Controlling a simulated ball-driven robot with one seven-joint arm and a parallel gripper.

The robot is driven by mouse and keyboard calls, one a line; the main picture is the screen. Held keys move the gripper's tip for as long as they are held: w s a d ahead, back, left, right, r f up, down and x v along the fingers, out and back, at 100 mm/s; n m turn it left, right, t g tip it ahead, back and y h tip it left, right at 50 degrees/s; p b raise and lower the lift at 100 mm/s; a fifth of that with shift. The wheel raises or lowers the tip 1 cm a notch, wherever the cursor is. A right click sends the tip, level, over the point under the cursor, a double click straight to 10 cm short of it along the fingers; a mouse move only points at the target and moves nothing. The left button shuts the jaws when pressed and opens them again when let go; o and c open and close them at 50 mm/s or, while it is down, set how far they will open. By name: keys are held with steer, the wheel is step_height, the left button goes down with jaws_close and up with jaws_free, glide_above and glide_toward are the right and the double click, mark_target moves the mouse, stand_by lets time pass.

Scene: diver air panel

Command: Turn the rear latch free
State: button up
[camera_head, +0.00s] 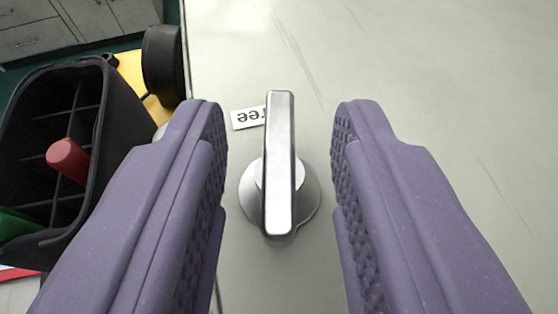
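The latch (280,165) is a silver metal bar handle on a round base, fixed to a pale panel (420,70). Its bar runs nearly straight up and down in the picture. Beside the bar's upper left is a small white label (248,118) that appears upside down; the letters "ree" show, and the rest is hidden behind the bar. My gripper (279,130) has two purple padded fingers, one on each side of the latch. The fingers are open, with a clear gap between each pad and the bar.
At the left is a black divided caddy (100,170) with a red-handled item (68,160) in it. A yellow and black object (160,65) stands by the panel's left edge. Grey drawers (40,35) are at the upper left. The panel to the right is bare.

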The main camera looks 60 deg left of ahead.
steer(key=v, duration=0.7)
steer(key=shift+s+d, duration=0.1)
steer(key=shift+d, duration=0.15)
steer(key=shift+o, duration=0.2)
